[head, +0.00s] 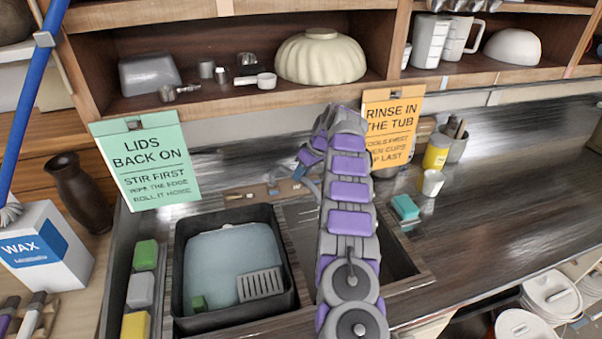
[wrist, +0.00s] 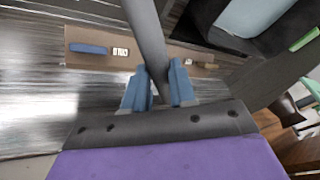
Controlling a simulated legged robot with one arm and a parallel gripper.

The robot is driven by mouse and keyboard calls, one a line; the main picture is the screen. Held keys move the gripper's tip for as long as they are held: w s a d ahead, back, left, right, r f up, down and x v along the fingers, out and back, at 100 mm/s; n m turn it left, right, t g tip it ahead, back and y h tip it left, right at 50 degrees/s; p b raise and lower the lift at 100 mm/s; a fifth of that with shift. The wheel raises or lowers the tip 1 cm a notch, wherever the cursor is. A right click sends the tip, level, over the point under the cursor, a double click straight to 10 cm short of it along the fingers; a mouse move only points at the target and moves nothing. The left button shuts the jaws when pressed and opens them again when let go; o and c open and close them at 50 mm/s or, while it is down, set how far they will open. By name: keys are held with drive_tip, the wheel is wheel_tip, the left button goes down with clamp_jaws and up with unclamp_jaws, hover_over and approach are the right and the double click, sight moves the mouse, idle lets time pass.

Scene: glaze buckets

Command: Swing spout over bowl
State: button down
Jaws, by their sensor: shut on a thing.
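In the wrist view my gripper (wrist: 159,80) has its blue fingers shut on a grey tube, the spout (wrist: 146,30), which runs up out of the picture. In the head view my gripper (head: 302,166) is at the back of the sink, partly hidden by my purple and grey arm. A short grey piece of the spout (head: 312,187) shows beside it; its free end is hard to make out. The right sink bowl (head: 397,258) is dark and largely hidden behind my arm. The left bowl holds a black tub (head: 180,285) with pale bluish water.
Sponges (head: 141,290) line the sink's left edge. A green sign (head: 147,165) and an orange sign (head: 391,125) stand behind. A teal sponge (head: 405,207) and cups (head: 432,182) are right of the sink. The counter farther right is clear.

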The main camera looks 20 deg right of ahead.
drive_tip(key=shift+a, duration=0.25)
drive_tip(key=c, duration=1.3)
unclamp_jaws()
drive_tip(key=o, duration=0.4)
drive_tip(key=shift+d, duration=0.25)
